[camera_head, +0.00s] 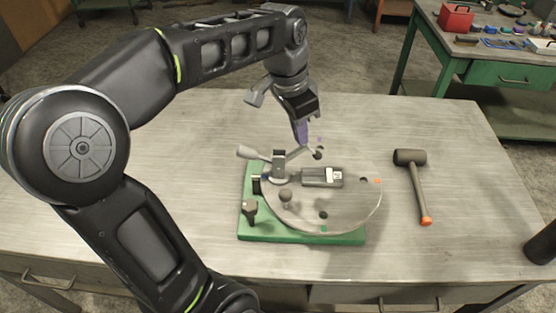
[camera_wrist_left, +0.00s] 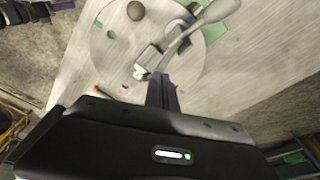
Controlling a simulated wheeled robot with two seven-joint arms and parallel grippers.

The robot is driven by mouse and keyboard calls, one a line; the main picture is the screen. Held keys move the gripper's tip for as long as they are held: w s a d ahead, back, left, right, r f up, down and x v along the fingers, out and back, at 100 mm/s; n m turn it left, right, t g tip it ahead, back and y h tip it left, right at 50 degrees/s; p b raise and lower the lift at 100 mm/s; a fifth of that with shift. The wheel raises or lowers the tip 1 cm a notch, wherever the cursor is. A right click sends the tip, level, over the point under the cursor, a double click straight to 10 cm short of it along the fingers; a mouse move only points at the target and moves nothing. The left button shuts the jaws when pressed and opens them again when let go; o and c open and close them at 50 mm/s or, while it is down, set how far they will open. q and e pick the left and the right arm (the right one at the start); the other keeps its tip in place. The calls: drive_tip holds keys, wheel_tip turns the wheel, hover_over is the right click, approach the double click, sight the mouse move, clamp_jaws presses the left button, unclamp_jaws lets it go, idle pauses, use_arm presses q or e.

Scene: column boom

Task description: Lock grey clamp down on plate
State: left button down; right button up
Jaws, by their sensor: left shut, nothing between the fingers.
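The grey clamp (camera_head: 279,164) stands at the back left of a round clear plate (camera_head: 350,212). The plate lies on a green base (camera_head: 290,238). The clamp's pale handle (camera_head: 249,152) points left, and its arm slants up to the right, ending in a dark tip (camera_head: 318,154). I cannot tell whether that tip touches the plate. My left gripper (camera_head: 302,138) is shut and empty, its purple fingers pointing down just above and behind the clamp's arm. In the left wrist view the fingers (camera_wrist_left: 162,92) cover part of the scene near the pale lever (camera_wrist_left: 207,20).
A dark block with a white label (camera_head: 322,177) lies on the plate, beside a round knob (camera_head: 286,196). A black knob (camera_head: 249,208) stands on the base's left corner. A mallet (camera_head: 412,170) lies to the right.

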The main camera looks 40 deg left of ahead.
sight(303, 147)
use_arm(q)
drive_tip(key=shift+f, duration=0.2)
idle(0.4)
drive_tip(key=shift+w+d+f+b, duration=0.1)
drive_tip(key=shift+d+f+b, duration=0.05)
drive_tip(key=shift+f+b, duration=0.75)
drive_tip(key=shift+w+d+f+b, duration=0.1)
drive_tip(key=shift+f+b, duration=0.6)
drive_tip(key=shift+f, duration=0.25)
drive_tip(key=shift+r, duration=0.1)
wheel_tip(303, 147, up, 7)
drive_tip(key=p, duration=0.5)
drive_tip(key=shift+p, duration=0.4)
